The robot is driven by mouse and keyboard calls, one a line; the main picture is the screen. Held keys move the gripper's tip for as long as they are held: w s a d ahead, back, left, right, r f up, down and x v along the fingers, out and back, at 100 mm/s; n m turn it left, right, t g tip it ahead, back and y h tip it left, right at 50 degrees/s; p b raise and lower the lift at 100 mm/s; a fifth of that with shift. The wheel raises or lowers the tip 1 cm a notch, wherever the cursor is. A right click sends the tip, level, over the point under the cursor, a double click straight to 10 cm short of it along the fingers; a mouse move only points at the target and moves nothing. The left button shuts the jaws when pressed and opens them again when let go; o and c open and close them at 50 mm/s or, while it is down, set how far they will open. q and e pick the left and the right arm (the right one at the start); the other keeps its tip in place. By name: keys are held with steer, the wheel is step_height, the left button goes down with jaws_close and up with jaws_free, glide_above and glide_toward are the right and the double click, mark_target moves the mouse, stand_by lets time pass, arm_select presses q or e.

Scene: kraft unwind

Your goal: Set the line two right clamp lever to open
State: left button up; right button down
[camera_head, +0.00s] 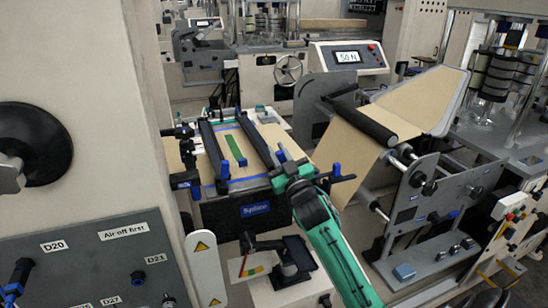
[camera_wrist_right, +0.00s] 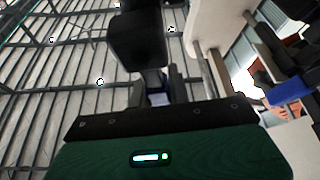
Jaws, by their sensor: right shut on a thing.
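The splice table (camera_head: 255,209) carries brown web under two long black clamp bars (camera_head: 254,138), with a green strip (camera_head: 235,149) between them. My right gripper (camera_head: 284,158), on the green arm, is at the right edge of this table. It is shut on a dark part that appears to be the right clamp lever (camera_wrist_right: 138,42). The lever's dark block stands above the fingers in the right wrist view (camera_wrist_right: 157,97). In the head view my gripper hides most of the lever, so its exact angle cannot be told. My left gripper is not in view.
A tilted metal side plate (camera_head: 425,195) with rollers and knobs stands close to the right of my arm. A beige cabinet with a labelled grey panel (camera_head: 95,262) fills the left. A console reading 50 N (camera_head: 347,58) stands behind the table.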

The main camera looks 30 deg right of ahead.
steer(key=shift+d+m, duration=0.25)
steer(key=shift+m, duration=0.45)
steer(key=shift+h, duration=0.3)
steer(key=c, duration=1.3)
jaws_free()
steer(key=shift+d, duration=0.1)
steer(key=shift+s, duration=0.1)
